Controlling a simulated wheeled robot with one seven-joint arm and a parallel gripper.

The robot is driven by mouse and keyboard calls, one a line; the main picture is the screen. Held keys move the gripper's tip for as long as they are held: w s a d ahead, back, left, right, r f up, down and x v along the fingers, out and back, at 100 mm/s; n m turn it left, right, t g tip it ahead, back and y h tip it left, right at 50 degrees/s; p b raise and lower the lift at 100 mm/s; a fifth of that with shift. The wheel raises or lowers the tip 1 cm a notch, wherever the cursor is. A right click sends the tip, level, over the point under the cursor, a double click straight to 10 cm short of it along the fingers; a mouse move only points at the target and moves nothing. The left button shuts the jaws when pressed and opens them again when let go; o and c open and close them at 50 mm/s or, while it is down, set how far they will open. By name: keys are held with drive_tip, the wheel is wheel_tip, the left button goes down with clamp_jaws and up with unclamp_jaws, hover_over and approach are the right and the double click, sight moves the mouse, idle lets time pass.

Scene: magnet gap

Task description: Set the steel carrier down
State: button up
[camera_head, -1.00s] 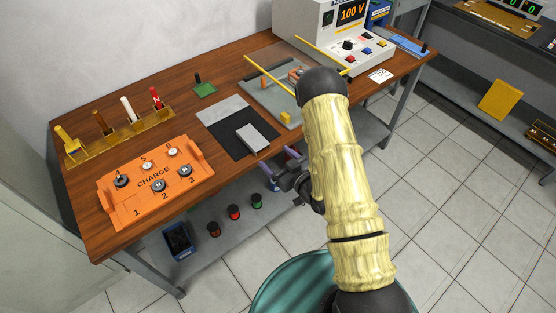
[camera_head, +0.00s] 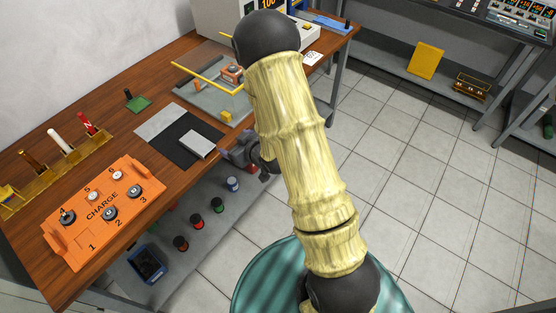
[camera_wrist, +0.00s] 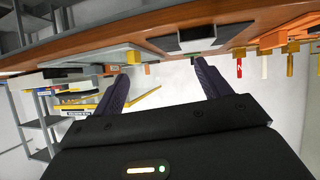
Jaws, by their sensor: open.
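A light grey block, which I take to be the steel carrier (camera_head: 198,145), lies on a black mat (camera_head: 170,134) near the front edge of the wooden bench. Nothing holds it. My gripper (camera_head: 228,152) is just off the bench edge, to the right of the block and apart from it; my arm partly hides it. In the wrist view, which looks upside down, my gripper (camera_wrist: 162,82) has its two dark fingers spread with nothing between them. The black mat shows beyond them at the top.
An orange CHARGE board (camera_head: 103,212) with numbered spots sits at the front left. A tool rack (camera_head: 48,172) stands behind it. A grey plate with yellow rods (camera_head: 207,77) lies to the right of the mat. Several coloured canisters (camera_head: 198,221) stand on the shelf below. The floor at right is clear.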

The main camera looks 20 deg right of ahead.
drive_tip(key=s+d+r+m+g+h, duration=0.2)
drive_tip(key=s+r, duration=0.4)
drive_tip(key=s, duration=0.3)
drive_tip(key=s+d+r+m+g+h, duration=0.2)
drive_tip(key=s+d+r+g, duration=0.3)
drive_tip(key=s, duration=0.5)
drive_tip(key=shift+s+r+m+g+h, duration=0.25)
drive_tip(key=shift+r+m+g+h, duration=0.05)
drive_tip(key=shift+r+m+g, duration=0.45)
drive_tip(key=shift+o, duration=0.4)
